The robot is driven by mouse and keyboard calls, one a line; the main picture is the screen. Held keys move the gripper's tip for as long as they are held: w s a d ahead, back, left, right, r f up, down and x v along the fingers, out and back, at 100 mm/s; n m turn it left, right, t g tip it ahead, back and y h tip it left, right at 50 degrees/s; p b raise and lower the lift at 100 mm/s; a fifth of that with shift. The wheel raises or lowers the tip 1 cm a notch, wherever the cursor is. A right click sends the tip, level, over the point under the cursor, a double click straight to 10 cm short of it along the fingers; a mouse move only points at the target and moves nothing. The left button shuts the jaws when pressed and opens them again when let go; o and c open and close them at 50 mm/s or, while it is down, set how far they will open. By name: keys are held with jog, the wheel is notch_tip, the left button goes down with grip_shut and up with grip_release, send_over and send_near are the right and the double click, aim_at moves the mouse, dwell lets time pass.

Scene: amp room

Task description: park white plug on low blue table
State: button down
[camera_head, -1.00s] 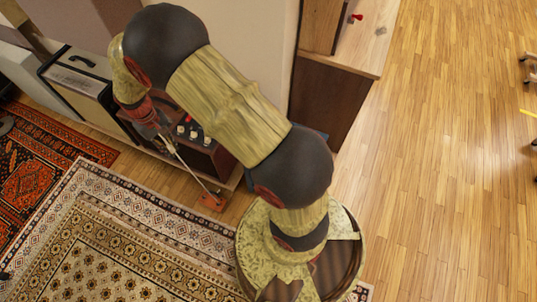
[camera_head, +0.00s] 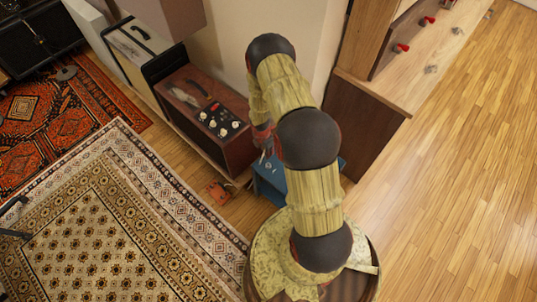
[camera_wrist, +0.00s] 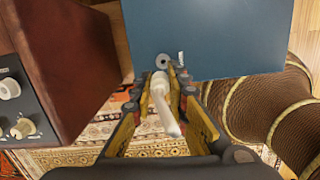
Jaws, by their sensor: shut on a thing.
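The white plug (camera_wrist: 164,108) is between the fingers of my gripper (camera_wrist: 160,88) in the wrist view, and my gripper is shut on it. The low blue table (camera_wrist: 215,38) fills the top middle of the wrist view, just beyond the fingertips. In the head view the blue table (camera_head: 268,184) stands on the floor, partly hidden by my arm. My gripper (camera_head: 264,140) is mostly hidden there, close to the table. I cannot tell whether the plug touches the table.
A brown amp with knobs (camera_head: 208,112) stands left of the blue table, also at left in the wrist view (camera_wrist: 65,70). A wooden cabinet (camera_head: 360,125) stands to the right. An orange object (camera_head: 220,190) lies on the floor. A patterned rug (camera_head: 110,230) covers the lower left.

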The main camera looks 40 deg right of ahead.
jog(key=shift+s+d+f+n, duration=0.15)
jog(key=shift+f+n, duration=0.15)
jog(key=shift+f, duration=0.15)
jog(key=shift+s+d+f+n, duration=0.1)
jog(key=shift+s+f+n, duration=0.05)
jog(key=shift+f+n, duration=0.2)
jog(key=shift+f+b, duration=2.35)
jog(key=shift+f, duration=0.1)
jog(key=shift+a+f+b, duration=0.1)
jog(key=shift+f+b, duration=0.85)
jog(key=shift+f, duration=0.7)
jog(key=c, duration=1.7)
grip_release()
jog(key=shift+o, duration=0.2)
notch_tip(320, 180, up, 12)
jog(key=a, duration=0.1)
jog(key=shift+a, duration=0.2)
jog(key=shift+s, duration=0.1)
